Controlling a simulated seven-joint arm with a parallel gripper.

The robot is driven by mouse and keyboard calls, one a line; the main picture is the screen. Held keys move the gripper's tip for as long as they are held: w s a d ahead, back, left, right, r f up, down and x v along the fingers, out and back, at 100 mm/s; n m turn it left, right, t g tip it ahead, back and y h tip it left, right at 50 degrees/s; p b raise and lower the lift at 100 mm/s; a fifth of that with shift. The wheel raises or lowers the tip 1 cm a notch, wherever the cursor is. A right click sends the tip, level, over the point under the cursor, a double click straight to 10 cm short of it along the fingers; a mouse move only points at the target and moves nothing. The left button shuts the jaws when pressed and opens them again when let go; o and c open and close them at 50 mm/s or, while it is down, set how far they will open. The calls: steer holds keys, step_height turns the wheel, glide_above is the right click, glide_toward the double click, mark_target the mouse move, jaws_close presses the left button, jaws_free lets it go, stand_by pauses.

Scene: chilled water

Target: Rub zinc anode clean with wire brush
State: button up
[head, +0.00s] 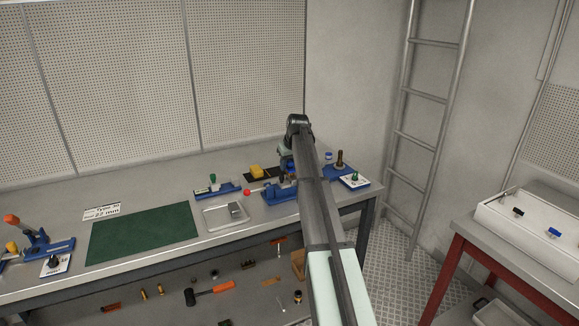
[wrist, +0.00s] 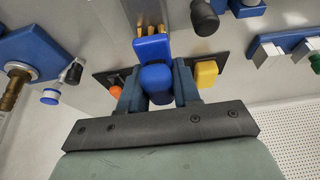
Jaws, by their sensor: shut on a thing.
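My gripper (wrist: 160,82) is shut on a blue rounded handle (wrist: 156,80) in the wrist view. A second blue part (wrist: 151,48) and brass-coloured strips (wrist: 150,14) show just beyond it; I cannot tell whether they belong to the held thing, or whether it is the wire brush. In the head view my gripper (head: 287,163) is over the right part of the bench, partly hidden by my arm. A shallow metal tray (head: 212,222) holds a grey block (head: 237,210), possibly the zinc anode; the gripper is apart from it, to the right and behind.
A black mat (wrist: 221,60) with a yellow block (wrist: 206,73) lies near the gripper. Blue fixtures (head: 216,191) stand beside and behind the tray. A green mat (head: 142,235) is bare at the left. A ladder (head: 424,95) stands beyond the bench's right end.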

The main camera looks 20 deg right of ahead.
mark_target(292, 165)
steer(key=shift+s, duration=1.65)
steer(key=shift+f, duration=0.1)
steer(key=shift+s, duration=1.65)
steer(key=shift+w, duration=0.2)
steer(key=shift+w, duration=1.5)
